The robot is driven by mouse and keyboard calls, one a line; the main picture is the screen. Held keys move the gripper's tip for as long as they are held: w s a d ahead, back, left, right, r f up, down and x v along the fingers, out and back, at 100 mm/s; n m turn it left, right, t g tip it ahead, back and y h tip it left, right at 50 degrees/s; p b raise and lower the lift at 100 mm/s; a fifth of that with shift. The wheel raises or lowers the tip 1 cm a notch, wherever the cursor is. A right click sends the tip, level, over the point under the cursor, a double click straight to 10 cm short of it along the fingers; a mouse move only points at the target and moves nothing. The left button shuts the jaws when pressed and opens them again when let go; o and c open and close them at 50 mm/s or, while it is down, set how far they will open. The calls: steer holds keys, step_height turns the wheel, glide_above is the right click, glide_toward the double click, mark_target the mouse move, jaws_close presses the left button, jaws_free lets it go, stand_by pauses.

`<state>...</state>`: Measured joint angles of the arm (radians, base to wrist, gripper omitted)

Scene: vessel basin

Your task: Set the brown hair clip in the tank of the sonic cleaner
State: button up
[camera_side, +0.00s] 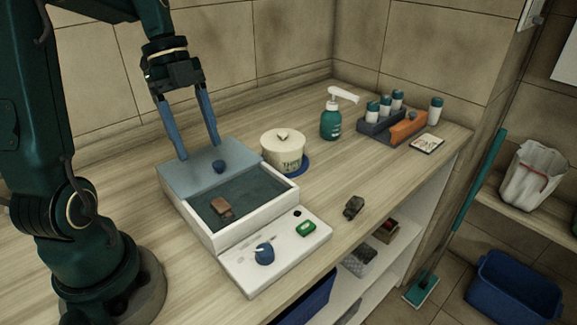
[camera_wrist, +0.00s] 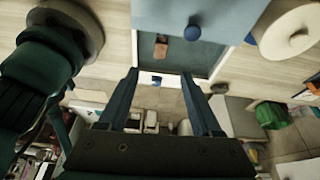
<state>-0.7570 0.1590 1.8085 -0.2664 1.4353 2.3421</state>
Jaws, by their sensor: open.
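The sonic cleaner (camera_side: 285,258) is a white box on the counter with an open, dark-watered tank (camera_side: 255,190). A brown hair clip (camera_side: 221,208) is in the tank, near its front left side; it also shows in the wrist view (camera_wrist: 161,47). A blue-grey lid (camera_side: 185,180) with a blue knob (camera_side: 219,167) covers the far left part of the cleaner. My gripper (camera_side: 200,150) is open and empty above the lid, apart from the clip. Its two blue fingers are spread in the wrist view (camera_wrist: 160,78).
A dark grey-brown clip-like object (camera_side: 353,207) lies on the counter right of the cleaner. A round cream tub (camera_side: 283,152) stands behind the tank. A green pump bottle (camera_side: 331,122) and a rack of bottles (camera_side: 380,123) stand farther back. Counter between them is clear.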

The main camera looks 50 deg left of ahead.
steer(key=s+d+n+t+y, duration=0.4)
steer(key=d+n, duration=0.6)
steer(key=n, duration=0.7)
steer(key=shift+s+d+r+t, duration=0.25)
steer(key=shift+s+d+t, duration=0.25)
steer(key=shift+t, duration=0.3)
